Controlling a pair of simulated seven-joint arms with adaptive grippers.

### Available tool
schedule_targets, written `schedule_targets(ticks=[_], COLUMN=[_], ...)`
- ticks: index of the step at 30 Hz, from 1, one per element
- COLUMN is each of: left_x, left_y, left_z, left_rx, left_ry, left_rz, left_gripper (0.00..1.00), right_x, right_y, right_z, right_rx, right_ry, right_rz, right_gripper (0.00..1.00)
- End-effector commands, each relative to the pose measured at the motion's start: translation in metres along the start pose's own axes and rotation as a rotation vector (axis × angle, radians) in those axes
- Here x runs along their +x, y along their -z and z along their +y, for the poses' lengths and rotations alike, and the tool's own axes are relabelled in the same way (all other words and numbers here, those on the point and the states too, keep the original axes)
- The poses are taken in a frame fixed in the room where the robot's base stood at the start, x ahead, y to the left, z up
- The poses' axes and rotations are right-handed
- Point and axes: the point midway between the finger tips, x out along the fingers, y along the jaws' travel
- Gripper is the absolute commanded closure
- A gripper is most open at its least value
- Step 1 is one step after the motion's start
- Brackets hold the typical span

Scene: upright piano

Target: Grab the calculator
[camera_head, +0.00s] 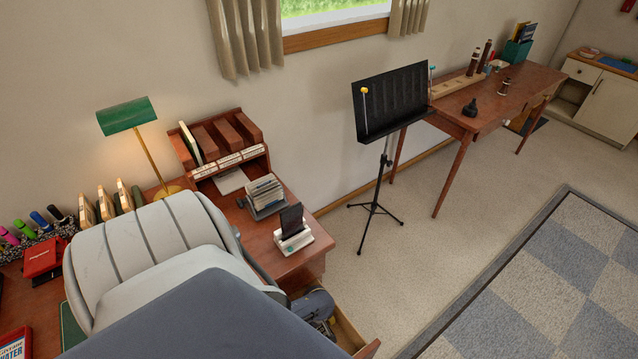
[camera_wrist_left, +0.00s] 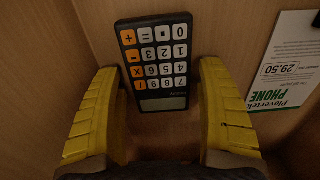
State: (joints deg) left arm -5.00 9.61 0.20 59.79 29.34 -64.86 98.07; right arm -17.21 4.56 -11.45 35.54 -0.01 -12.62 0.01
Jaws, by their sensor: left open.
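The calculator (camera_wrist_left: 158,62) is dark, with white number keys and orange keys, and appears upside down in the left wrist view. It lies against the wooden drawer's interior, near its wall. My left gripper (camera_wrist_left: 160,75) has its yellow fingers spread, one on each side of the calculator. I cannot tell whether either finger touches it. In the head view my left gripper (camera_head: 318,308) is down inside the open drawer (camera_head: 349,335), and the calculator is hidden there. My right gripper is not in view.
A white printed card (camera_wrist_left: 285,62) lies to the right of the calculator. The desk (camera_head: 290,262) above the drawer holds a card holder (camera_head: 266,197), a lamp (camera_head: 126,116) and a small stand (camera_head: 293,235). A music stand (camera_head: 378,185) is on the floor to the right.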

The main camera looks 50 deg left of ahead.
Motion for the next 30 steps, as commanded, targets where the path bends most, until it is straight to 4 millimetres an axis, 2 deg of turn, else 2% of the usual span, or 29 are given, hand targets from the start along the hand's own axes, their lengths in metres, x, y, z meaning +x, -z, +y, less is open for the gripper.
schedule_targets(ticks=[12, 24, 30], left_x=[0.0037, 0.0036, 0.0035], left_y=[0.0003, 0.0003, 0.0003], left_z=[-0.0001, -0.0001, -0.0001], left_rx=[0.000, 0.000, 0.000], left_ry=[-0.001, -0.001, -0.001], left_rz=[0.001, 0.000, 0.000], left_gripper=[0.26, 0.71, 0.71], right_x=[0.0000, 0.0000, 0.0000], right_y=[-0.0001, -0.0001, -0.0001], right_z=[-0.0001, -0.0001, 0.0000], right_rx=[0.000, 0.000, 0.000], right_ry=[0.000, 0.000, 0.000], right_rz=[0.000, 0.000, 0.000], right_gripper=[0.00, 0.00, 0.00])
